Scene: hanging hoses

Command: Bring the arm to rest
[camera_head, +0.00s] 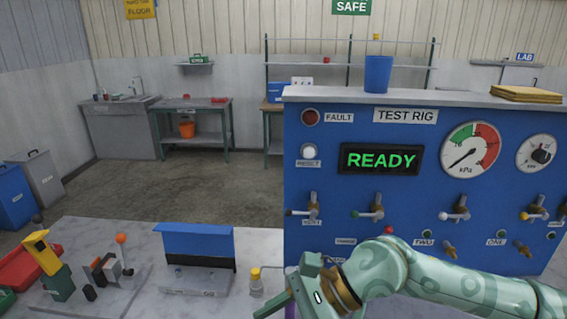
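My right arm (430,275), pale green with darker markings, reaches in from the lower right in front of the blue test rig (300,220). Its green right gripper (292,290) is low in the middle of the view, over or near the right end of the grey bench. I cannot tell whether its fingers are apart or closed, and nothing is clearly held in it. A small bottle with a yellow cap (256,282) stands just left of the gripper. My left gripper is not in view.
The rig carries a lit READY display (381,160), gauges (470,150) and several valve handles; the arm hides part of its lower panel. On the bench (140,235) stand a blue-topped block (195,243), a yellow-and-green tool (48,262) and a red tray (20,268).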

